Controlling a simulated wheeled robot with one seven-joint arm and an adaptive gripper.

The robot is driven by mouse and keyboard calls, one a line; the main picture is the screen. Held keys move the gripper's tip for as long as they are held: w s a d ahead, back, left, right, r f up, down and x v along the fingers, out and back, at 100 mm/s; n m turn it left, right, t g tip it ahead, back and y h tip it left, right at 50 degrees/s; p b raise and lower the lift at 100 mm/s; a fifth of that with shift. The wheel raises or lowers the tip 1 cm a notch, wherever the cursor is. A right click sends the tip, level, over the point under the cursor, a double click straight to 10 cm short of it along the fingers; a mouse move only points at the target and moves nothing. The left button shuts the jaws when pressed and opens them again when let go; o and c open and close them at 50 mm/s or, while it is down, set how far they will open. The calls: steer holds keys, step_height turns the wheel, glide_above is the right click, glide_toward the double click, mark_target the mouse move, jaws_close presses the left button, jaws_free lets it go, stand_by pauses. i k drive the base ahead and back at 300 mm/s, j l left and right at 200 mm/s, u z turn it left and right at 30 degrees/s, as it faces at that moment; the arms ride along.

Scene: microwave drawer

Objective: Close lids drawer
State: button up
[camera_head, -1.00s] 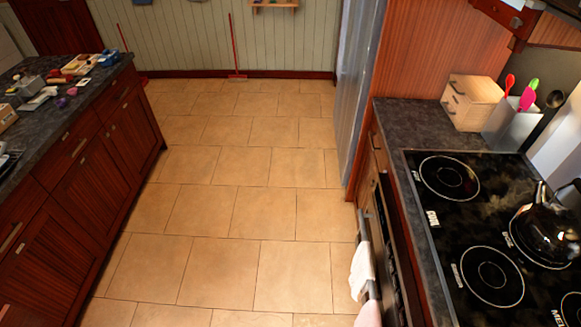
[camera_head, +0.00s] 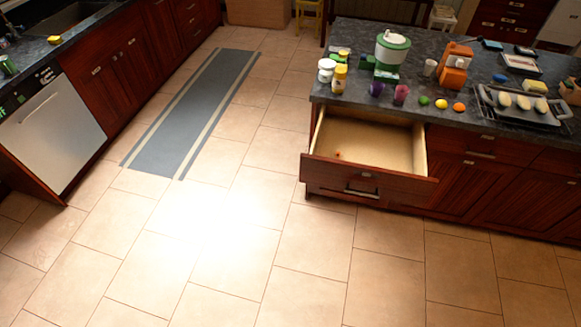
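One drawer (camera_head: 368,182) at the left end of the kitchen island stands pulled well out. It has a dark red wooden front with a metal handle (camera_head: 361,193) and a pale wooden inside. A tiny reddish thing lies near its front left inner corner; the rest of the inside looks bare. No lids can be made out. My gripper is not in view, and no part of my arm shows.
The island's dark countertop (camera_head: 455,128) holds jars, bottles, small fruit, a green-and-white appliance (camera_head: 391,53) and a tray of food (camera_head: 520,107). Tiled floor before the drawer is clear. A grey striped runner (camera_head: 190,110) lies left. A dishwasher (camera_head: 54,135) stands at far left.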

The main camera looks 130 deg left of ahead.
mark_target(384, 157)
steer(key=u, duration=3.45)
steer(key=i+l+z, duration=0.15)
steer(key=i+z, duration=0.6)
steer(key=i, duration=0.15)
